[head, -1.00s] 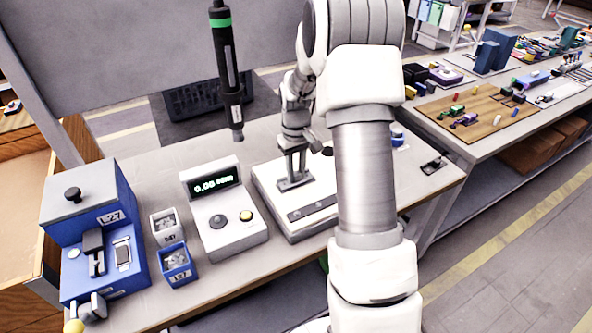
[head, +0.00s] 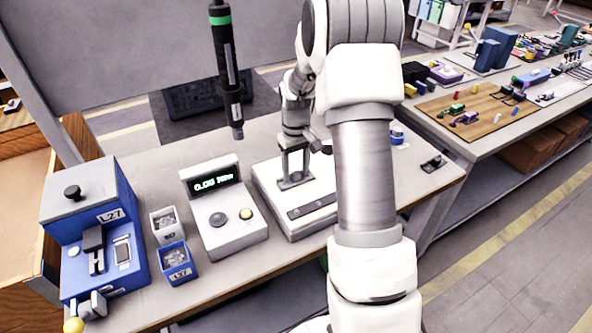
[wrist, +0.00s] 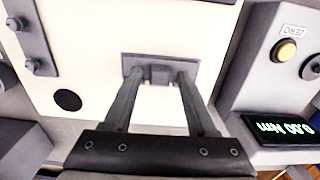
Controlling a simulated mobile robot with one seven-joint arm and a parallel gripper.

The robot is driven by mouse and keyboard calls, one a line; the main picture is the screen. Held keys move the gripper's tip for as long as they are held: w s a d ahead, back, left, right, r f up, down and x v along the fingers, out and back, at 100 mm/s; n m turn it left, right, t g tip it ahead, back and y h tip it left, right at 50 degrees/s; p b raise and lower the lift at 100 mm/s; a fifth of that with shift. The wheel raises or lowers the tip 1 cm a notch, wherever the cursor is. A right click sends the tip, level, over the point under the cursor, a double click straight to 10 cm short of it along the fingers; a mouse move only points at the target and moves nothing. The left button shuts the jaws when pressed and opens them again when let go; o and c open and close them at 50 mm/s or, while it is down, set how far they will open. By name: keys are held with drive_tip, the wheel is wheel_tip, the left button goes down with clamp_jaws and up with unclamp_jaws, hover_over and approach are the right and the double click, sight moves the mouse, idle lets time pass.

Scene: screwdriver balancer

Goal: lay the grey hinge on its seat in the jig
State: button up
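The jig (head: 317,221) is a low white block with a grey front strip, near the middle of the bench. The grey hinge (wrist: 157,74) appears as a flat grey piece with a raised middle on the jig's white top. It also shows under the fingertips in the head view (head: 295,183). I cannot separate it clearly from its seat. My gripper (head: 295,176) points down over it. In the wrist view my gripper (wrist: 157,72) has its fingers spread apart, one on each side of the raised middle. Contact at the tips is too small to tell.
A console with a display (head: 224,212) stands just left of the jig. Two small bins (head: 175,262) and a blue machine (head: 93,232) stand farther left. A dark screwdriver (head: 226,66) hangs above the bench. A small dark fixture (head: 433,163) lies at the right end.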

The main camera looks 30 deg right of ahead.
idle(0.3)
drive_tip(key=shift+r+p, duration=1.05)
drive_tip(key=shift+r, duration=7.65)
